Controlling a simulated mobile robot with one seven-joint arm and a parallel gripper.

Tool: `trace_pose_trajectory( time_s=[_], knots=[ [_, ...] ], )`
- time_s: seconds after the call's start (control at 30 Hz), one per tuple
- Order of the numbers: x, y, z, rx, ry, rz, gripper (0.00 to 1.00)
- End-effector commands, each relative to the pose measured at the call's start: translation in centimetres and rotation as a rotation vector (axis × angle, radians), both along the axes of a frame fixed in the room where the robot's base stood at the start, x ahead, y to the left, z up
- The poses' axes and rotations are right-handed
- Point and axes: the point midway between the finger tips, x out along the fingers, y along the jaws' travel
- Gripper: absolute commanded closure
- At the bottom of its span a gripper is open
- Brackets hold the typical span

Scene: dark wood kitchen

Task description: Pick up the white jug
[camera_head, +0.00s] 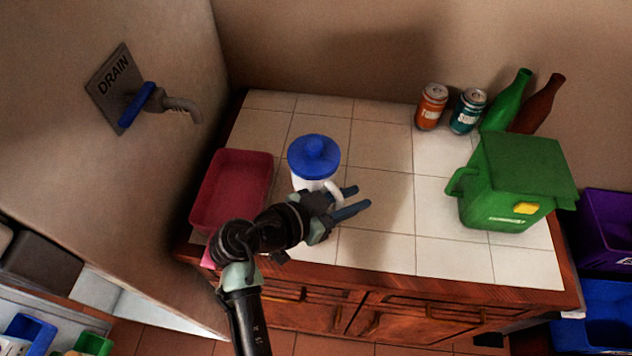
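The white jug (307,184) with a blue lid (314,155) stands upright on the tiled counter, left of the middle. Its white handle (333,191) points to the right and toward the front. My gripper (360,201) is at the jug's front right, beside the handle. Its two dark fingers are apart and point right, with nothing seen between them. My arm hides the lower front of the jug, and I cannot tell whether a finger touches the handle.
A red tray (205,190) lies left of the jug. A green bin (510,178), an orange can (431,107), a teal can (467,111), a green bottle (506,102) and a brown bottle (538,104) stand right. A drain tap (155,103) juts from the left wall. The counter's middle is clear.

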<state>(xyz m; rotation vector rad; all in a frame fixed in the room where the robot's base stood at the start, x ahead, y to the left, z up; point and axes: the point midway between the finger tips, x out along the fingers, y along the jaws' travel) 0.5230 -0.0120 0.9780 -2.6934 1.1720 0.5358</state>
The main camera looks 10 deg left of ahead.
Motion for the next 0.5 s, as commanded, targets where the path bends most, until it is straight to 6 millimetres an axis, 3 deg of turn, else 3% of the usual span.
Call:
trace_pose_trajectory(
  time_s=[0.03,0.13,0.5],
  knots=[
    [0.0,0.02,0.02,0.0,0.0,0.0,0.82],
    [-0.01,0.02,0.02,0.0,0.0,0.0,1.0],
    [-0.02,0.04,0.04,-0.001,0.001,0.0,1.0]
  ],
)
